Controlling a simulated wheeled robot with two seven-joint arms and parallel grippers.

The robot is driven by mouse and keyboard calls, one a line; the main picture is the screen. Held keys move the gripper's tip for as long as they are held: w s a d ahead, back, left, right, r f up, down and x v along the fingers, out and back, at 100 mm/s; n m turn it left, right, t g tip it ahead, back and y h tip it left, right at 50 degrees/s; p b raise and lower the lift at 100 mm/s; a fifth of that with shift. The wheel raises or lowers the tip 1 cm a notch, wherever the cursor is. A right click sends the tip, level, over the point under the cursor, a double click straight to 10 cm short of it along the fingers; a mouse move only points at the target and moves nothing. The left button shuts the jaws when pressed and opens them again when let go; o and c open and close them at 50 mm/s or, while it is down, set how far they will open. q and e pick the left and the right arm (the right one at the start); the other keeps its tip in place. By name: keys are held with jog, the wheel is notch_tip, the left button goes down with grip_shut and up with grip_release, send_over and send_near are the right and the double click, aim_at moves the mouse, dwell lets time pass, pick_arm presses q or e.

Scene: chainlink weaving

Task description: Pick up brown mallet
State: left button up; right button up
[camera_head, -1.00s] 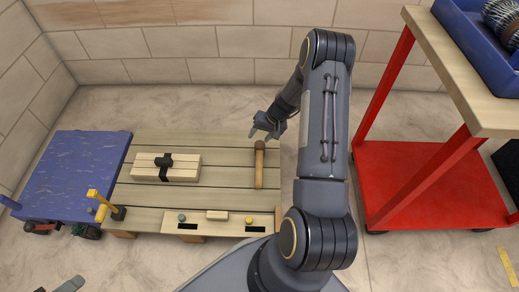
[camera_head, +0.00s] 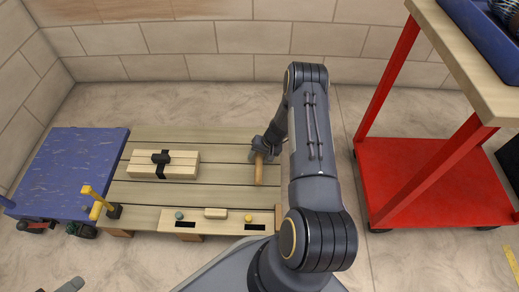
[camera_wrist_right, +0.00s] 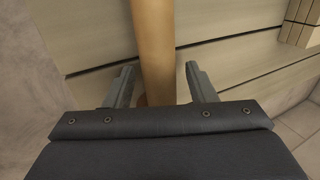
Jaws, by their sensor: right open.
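The brown mallet (camera_head: 259,172) lies on the slatted wooden pallet, its light wooden handle pointing toward the bottom of the head view. My right gripper (camera_head: 262,150) is over its far end and hides the head there. In the right wrist view the handle (camera_wrist_right: 154,45) runs between the two spread fingers of my right gripper (camera_wrist_right: 162,78), with a gap on each side. The mallet's darker head is mostly hidden behind the gripper body. Only a grey tip of my left gripper (camera_head: 70,286) shows at the bottom left edge.
The wooden pallet (camera_head: 215,145) carries a strapped block of planks (camera_head: 180,165) and a board with small knobs (camera_head: 195,226). A blue cart (camera_head: 65,170) stands left. A red-framed trolley (camera_head: 430,180) stands right of my arm. A tiled wall closes the back.

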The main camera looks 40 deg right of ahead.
aim_at(257, 154)
jog(key=shift+r, duration=0.1)
jog(key=shift+c, duration=0.4)
grip_shut()
jog(key=shift+r, duration=0.5)
notch_tip(257, 154, up, 2)
jog(key=shift+r+p, duration=0.2)
jog(key=shift+p, duration=0.6)
jog(key=s+r+p, duration=0.1)
jog(key=r, duration=0.1)
jog(key=s+a+r+p, duration=0.1)
jog(key=r, duration=0.1)
jog(key=s+a+r+p, duration=0.1)
jog(key=s, duration=0.1)
jog(key=shift+r, duration=0.4)
jog(key=s+a+r+p, duration=0.1)
jog(key=s+a+r, duration=0.2)
jog(key=s+a, duration=0.2)
jog(key=s, duration=0.3)
jog(key=shift+r+p, duration=0.3)
jog(key=shift+r, duration=0.1)
